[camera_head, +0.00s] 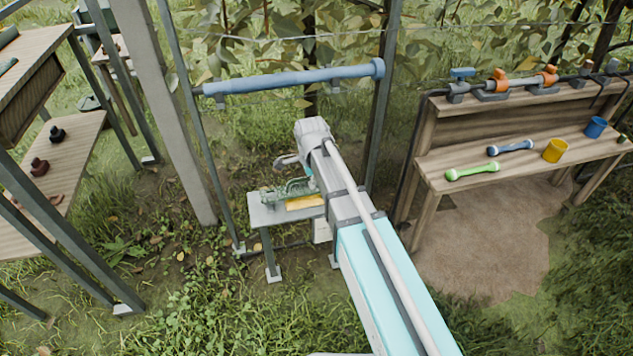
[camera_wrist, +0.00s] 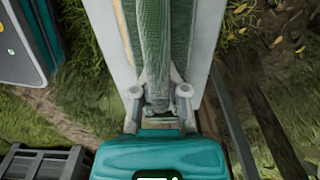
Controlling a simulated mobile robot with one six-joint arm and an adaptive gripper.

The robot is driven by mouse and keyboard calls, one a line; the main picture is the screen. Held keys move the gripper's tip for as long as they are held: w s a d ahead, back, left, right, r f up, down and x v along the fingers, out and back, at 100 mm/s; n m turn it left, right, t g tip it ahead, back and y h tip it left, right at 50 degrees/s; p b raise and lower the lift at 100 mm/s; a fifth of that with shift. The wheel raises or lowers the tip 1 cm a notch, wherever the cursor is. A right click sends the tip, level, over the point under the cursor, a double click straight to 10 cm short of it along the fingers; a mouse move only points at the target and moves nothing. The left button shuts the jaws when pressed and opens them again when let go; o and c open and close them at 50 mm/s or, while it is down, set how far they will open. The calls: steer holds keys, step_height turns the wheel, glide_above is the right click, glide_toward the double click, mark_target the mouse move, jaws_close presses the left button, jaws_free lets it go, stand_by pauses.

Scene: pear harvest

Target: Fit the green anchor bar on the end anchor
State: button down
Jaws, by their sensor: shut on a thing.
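My gripper (camera_wrist: 157,98) is shut on a long green ribbed piece (camera_wrist: 155,45), which runs away from the fingers over a pale surface. In the head view a pale green piece (camera_head: 288,190) shows at the small grey table (camera_head: 262,213), beneath my wrist; my arm hides part of that spot. I cannot tell whether the held piece touches the table. A bright green bar with knobbed ends (camera_head: 472,172) lies on the wooden bench at the right, apart from my gripper. I cannot make out for sure which part is the end anchor.
A yellow piece (camera_head: 305,202) lies on the small table. A blue rail (camera_head: 290,79) spans two metal posts behind it. The wooden bench (camera_head: 440,185) carries a blue bar (camera_head: 510,147), a yellow cup (camera_head: 555,151) and a blue cup (camera_head: 595,127). Wooden shelves stand at the left.

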steer(key=c, duration=0.7)
jaws_free()
steer(key=shift+o, duration=0.2)
steer(key=shift+r, duration=0.1)
step_height(320, 180, up, 13)
steer(key=p, duration=1.3)
steer(key=shift+s, duration=0.1)
